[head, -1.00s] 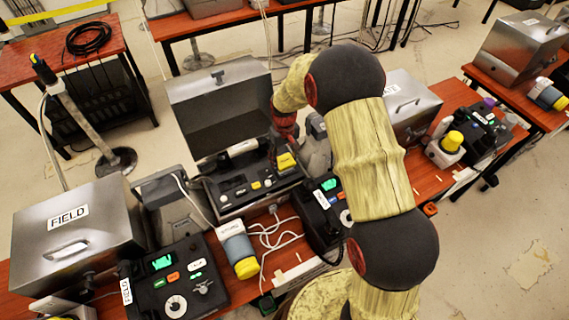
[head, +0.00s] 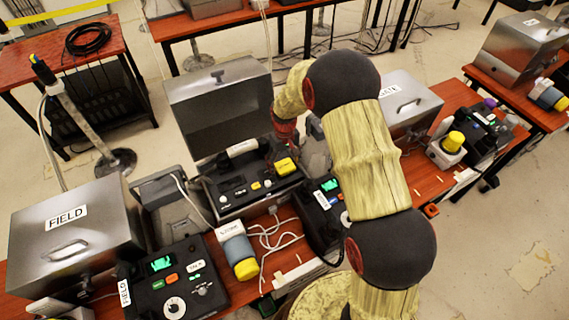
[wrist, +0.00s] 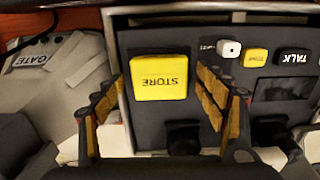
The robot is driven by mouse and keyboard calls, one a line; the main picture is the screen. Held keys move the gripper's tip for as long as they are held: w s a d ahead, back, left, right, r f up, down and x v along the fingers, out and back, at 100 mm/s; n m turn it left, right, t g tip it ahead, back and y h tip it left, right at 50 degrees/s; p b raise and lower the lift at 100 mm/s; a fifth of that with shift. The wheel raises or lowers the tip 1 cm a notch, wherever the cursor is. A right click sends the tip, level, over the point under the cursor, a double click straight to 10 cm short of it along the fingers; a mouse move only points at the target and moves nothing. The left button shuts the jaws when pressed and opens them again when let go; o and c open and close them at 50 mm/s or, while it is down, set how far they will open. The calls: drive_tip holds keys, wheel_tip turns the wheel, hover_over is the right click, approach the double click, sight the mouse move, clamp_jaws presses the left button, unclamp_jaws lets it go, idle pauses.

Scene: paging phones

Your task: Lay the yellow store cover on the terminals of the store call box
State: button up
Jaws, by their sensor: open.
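The store call box (head: 232,208) stands open in the middle of the head view, its grey lid raised behind it. The yellow store cover (head: 285,165) is at the right end of its dark panel. In the wrist view the cover (wrist: 160,78), marked STORE, appears to lie flat on the panel near its edge. My gripper (wrist: 160,92) is open, with one finger on each side of the cover and visible gaps between. The terminals cannot be made out; whatever lies under the cover is hidden. My arm hides part of the box's right side in the head view.
On the panel beside the cover are a white knob (wrist: 229,47), a yellow button (wrist: 256,55) and a TALK button (wrist: 297,58). The FIELD box (head: 75,235) stands left, the GATE box (head: 405,105) right. A yellow-ended cylinder (head: 238,250) and white cable lie in front.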

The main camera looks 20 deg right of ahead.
wheel_tip(320, 180, up, 12)
drive_tip(key=p, duration=0.3)
wheel_tip(320, 180, up, 11)
drive_tip(key=t, duration=0.1)
hover_over(285, 166)
drive_tip(key=s, duration=0.4)
drive_tip(key=s+r+m+t, duration=0.1)
drive_tip(key=s+r+t, duration=0.1)
drive_tip(key=s+r, duration=0.75)
drive_tip(key=s+r+m+t, duration=0.1)
drive_tip(key=s+r, duration=0.4)
drive_tip(key=s, duration=1.2)
drive_tip(key=shift+s+t, duration=0.4)
drive_tip(key=shift+t, duration=0.4)
drive_tip(key=shift+r, duration=0.1)
drive_tip(key=shift+c, duration=1.4)
